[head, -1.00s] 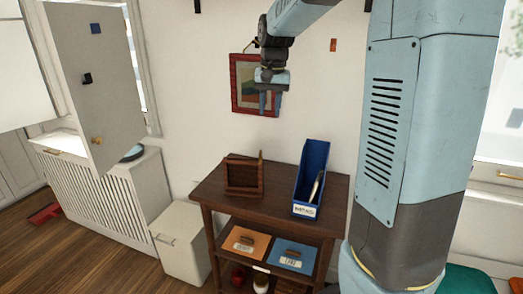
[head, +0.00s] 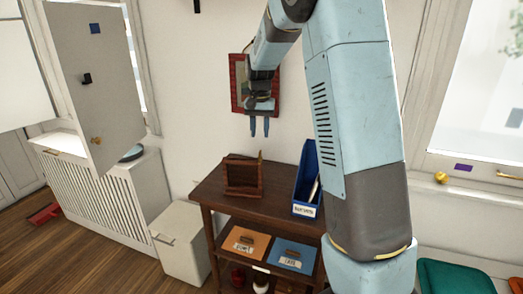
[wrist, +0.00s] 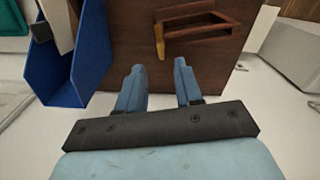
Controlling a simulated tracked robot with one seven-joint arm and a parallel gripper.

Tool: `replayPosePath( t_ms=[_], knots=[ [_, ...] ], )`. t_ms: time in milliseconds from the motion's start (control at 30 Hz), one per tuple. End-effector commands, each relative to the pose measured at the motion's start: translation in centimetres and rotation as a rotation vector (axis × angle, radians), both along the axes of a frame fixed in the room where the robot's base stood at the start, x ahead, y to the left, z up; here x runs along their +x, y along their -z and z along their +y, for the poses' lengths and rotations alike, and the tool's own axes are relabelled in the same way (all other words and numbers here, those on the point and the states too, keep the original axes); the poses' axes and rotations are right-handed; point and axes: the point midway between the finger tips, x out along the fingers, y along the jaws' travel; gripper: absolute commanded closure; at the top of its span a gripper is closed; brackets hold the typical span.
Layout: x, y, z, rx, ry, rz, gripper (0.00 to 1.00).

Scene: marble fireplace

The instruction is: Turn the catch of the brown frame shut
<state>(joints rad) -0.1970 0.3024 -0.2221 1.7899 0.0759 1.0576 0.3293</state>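The brown frame (head: 243,190) stands on the dark wooden table. In the wrist view the frame (wrist: 205,30) is ahead of the fingers, at the upper middle. A narrow yellowish-tan piece (head: 261,158), perhaps the catch, sticks up at its right side; it also shows in the wrist view (wrist: 159,42). I cannot tell its exact turn. My gripper (head: 259,126) is above the frame, apart from it, fingers pointing down. In the wrist view my gripper (wrist: 159,68) is open, with nothing between its blue fingers.
A blue upright holder (head: 305,180) stands on the table (head: 280,211) right of the frame; it also shows in the wrist view (wrist: 65,65). A red-edged picture (head: 235,85) hangs behind my gripper.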

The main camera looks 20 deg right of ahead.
Motion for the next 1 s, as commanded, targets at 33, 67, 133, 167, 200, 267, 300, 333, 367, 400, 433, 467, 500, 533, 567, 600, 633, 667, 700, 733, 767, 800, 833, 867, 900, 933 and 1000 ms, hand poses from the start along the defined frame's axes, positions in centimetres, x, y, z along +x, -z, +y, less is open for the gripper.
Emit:
replayPosePath(
  t_ms=[33,67,133,167,200,267,300,333,367,400,433,467,500,533,567,600,633,667,700,733,767,800,833,867,900,933,1000],
  knots=[
    [0.0,1.0,0.0,-0.001,0.0,0.004,0.65],
    [0.0,1.6,0.0,-0.001,0.0,0.004,0.65],
    [-0.1,2.8,0.0,-0.001,0.0,0.004,0.65],
    [0.0,3.3,0.0,-0.001,0.0,0.003,0.65],
    [0.0,3.9,0.0,-0.001,0.0,0.004,0.65],
    [-0.1,4.9,0.0,-0.001,0.0,0.003,0.65],
    [-0.1,5.4,0.0,-0.001,0.0,0.004,0.65],
    [0.0,5.8,0.0,-0.001,-0.001,0.003,0.65],
    [0.0,6.1,0.0,-0.001,-0.001,0.001,0.65],
    [0.0,6.5,0.0,-0.001,-0.001,0.001,0.65],
    [0.0,6.8,0.0,-0.001,-0.001,0.001,0.65],
    [0.0,7.0,0.0,0.0,0.0,0.002,0.65],
    [0.0,7.3,0.0,-0.001,0.0,0.001,0.65],
    [0.0,7.5,0.0,-0.001,0.0,0.001,0.65],
    [0.0,7.6,0.0,-0.001,0.0,0.001,0.65],
    [0.0,7.7,0.0,-0.001,0.0,0.0,0.65],
    [0.0,7.8,0.0,0.0,0.0,0.0,0.65],
    [0.0,7.8,0.0,0.0,0.0,0.0,0.65],
    [0.0,7.8,0.0,0.0,0.0,0.0,0.65],
    [0.0,7.8,0.0,0.0,0.0,0.0,0.65],
    [0.0,7.8,0.0,0.0,0.0,0.0,0.65],
    [0.0,7.8,0.0,0.0,0.0,0.0,0.65],
    [0.0,7.8,0.0,0.0,0.0,0.0,0.65],
    [0.0,7.8,0.0,0.0,0.0,0.0,0.65],
    [0.0,7.8,0.0,0.0,0.0,0.0,0.65],
    [0.0,7.8,0.0,0.0,0.0,0.0,0.68],
    [0.0,7.8,0.0,0.0,0.0,0.0,0.74]
  ],
)
